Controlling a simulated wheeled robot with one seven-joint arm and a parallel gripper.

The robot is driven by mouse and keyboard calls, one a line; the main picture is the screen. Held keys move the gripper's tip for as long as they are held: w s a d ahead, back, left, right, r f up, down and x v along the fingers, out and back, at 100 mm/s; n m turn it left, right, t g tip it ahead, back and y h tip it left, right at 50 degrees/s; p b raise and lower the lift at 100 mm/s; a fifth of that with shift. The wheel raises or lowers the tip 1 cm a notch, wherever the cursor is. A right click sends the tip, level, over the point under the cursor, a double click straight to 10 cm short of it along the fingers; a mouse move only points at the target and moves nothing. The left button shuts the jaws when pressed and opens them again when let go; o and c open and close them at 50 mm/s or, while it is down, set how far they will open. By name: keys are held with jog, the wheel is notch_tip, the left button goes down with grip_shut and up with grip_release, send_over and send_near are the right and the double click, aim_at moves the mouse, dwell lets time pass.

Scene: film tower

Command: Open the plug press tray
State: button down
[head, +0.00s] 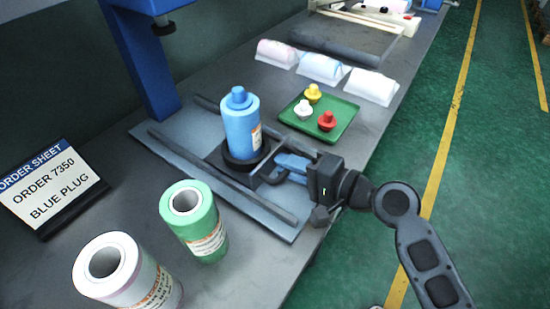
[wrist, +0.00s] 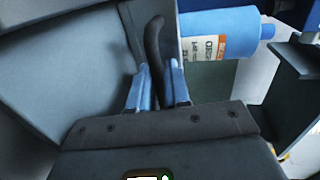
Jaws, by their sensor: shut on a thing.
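The plug press tray (head: 216,157) is a dark square plate between two dark rails on a grey-blue base. A blue roll (head: 240,128) stands upright on it in a black ring, with a blue plug (head: 239,97) on top. My gripper (head: 284,169) is at the tray's right side. Its blue fingers are shut on the tray's dark handle, which shows as a curved black bar (wrist: 154,40) between the fingertips in the wrist view. The blue roll (wrist: 215,36) also shows there. Part of the handle is hidden by the fingers.
A blue press column (head: 143,60) rises behind the tray. A green tray (head: 340,124) with yellow, white and red plugs lies to the right. Green (head: 197,225) and white (head: 125,272) rolls stand in front, left. An order sheet (head: 50,187) reads "Order 7350 Blue plug". The floor at right is clear.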

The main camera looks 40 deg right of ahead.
jog(key=shift+s+d, duration=0.1)
jog(key=shift+s, duration=0.15)
jog(key=c, duration=1.3)
grip_release()
jog(key=shift+b+v, duration=0.75)
jog(key=shift+v, duration=3.15)
